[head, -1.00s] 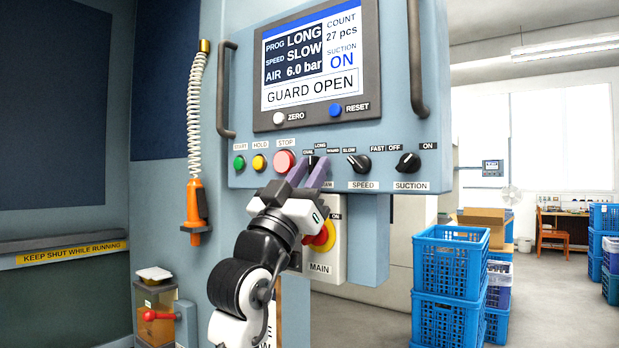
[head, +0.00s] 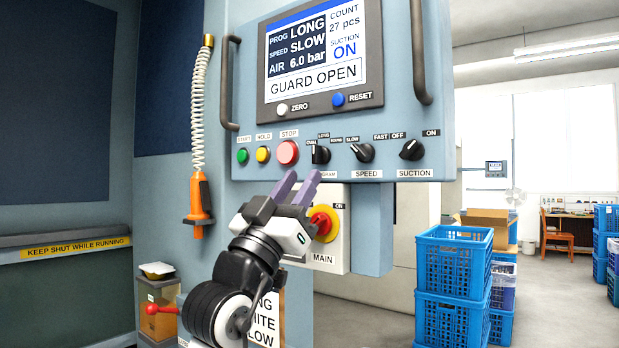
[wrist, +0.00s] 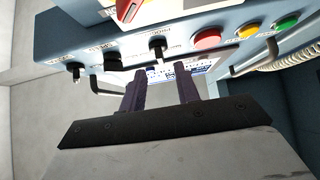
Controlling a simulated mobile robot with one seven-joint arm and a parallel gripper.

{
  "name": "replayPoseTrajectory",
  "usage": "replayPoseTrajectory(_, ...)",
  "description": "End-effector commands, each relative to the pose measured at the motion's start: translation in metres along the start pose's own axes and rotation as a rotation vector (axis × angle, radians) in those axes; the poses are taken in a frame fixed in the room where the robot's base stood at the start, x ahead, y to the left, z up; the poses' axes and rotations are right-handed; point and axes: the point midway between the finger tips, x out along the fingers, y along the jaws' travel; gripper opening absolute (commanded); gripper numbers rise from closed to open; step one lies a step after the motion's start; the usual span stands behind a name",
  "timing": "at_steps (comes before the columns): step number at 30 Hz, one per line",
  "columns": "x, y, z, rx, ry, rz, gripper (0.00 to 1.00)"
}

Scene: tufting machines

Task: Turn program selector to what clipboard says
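The program selector (head: 320,152) is a black knob on the blue panel, below the small OVAL, LONG and ROUND labels. Its pointer looks roughly upward. The screen (head: 318,50) reads PROG LONG. My gripper (head: 301,180) is below the knob, its two purple fingers apart and empty. In the wrist view the panel is upside down; the selector (wrist: 157,47) shows just beyond my open fingertips (wrist: 160,72), not between them. A white sheet (head: 266,316), possibly the clipboard, is mostly hidden behind my arm; only "NG", "HITE" and "LOW" show.
SPEED (head: 362,152) and SUCTION (head: 411,150) knobs sit right of the selector; the red STOP button (head: 287,152) is left. The red and yellow MAIN switch (head: 325,222) is close beside my gripper. Blue crates (head: 452,285) stand at right.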

Motion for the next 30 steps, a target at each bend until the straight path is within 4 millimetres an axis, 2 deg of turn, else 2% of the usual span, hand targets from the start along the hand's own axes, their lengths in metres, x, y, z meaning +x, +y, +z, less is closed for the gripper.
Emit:
replayPoseTrajectory(1, -0.017, -0.001, 0.004, 0.001, 0.001, -0.002, 0.32)
replayPoseTrajectory(3, -0.033, -0.001, 0.004, 0.002, 0.000, -0.002, 0.32)
replayPoseTrajectory(9, -0.068, -0.001, 0.002, 0.001, 0.000, -0.002, 0.32)
replayPoseTrajectory(15, -0.082, 0.000, 0.001, 0.000, -0.001, 0.000, 0.32)
replayPoseTrajectory(26, -0.084, -0.001, -0.001, 0.002, 0.003, -0.004, 0.32)
replayPoseTrajectory(29, -0.096, -0.014, -0.010, 0.031, 0.043, -0.049, 0.32)
replayPoseTrajectory(30, -0.105, -0.023, -0.018, 0.056, 0.078, -0.084, 0.32)
